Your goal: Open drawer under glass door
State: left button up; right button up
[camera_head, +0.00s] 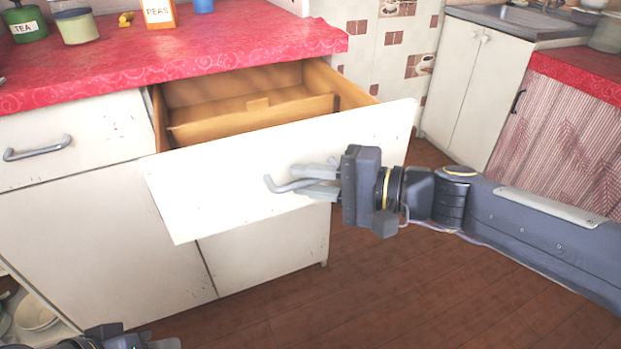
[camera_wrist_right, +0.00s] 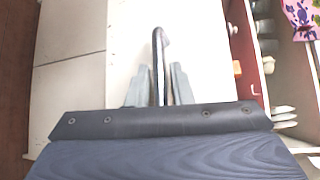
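A white-fronted wooden drawer (camera_head: 285,160) under the red counter stands pulled out, and its bare wooden inside shows. Its grey metal handle (camera_head: 290,185) sits on the front panel. My right gripper (camera_head: 318,183) has its fingers on either side of the handle's right part. In the right wrist view the handle (camera_wrist_right: 158,60) runs between the two fingers (camera_wrist_right: 158,90), which look closed on it. My left gripper (camera_head: 140,341) shows only partly at the bottom left edge, away from the drawer; its finger opening is not clear. No glass door shows in the head view.
A second, closed drawer (camera_head: 70,140) with a grey handle is at the left. The red counter (camera_head: 190,50) holds a tea canister, a jar and a peas box. A sink cabinet (camera_head: 475,85) stands at the back right. The brown floor (camera_head: 400,290) is clear in front.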

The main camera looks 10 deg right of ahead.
jog(key=p+v, duration=0.1)
jog(key=v, duration=0.6)
jog(key=shift+r+p, duration=0.1)
jog(key=shift+p, duration=0.3)
jog(key=shift+s+d, duration=0.15)
jog(key=shift+d, duration=0.25)
jog(key=s+d+f+n+g+h, duration=0.1)
jog(key=s+d+f+n+h, duration=0.3)
jog(key=s+f, duration=0.35)
jog(key=s+d+f+n+g+h, duration=0.1)
jog(key=s+d+f+h, duration=0.3)
jog(key=s+f+h, duration=0.3)
notch_tip(320, 180, up, 30)
jog(key=p, duration=3.1)
jog(key=shift+w+d, duration=0.45)
jog(key=shift+d, duration=0.05)
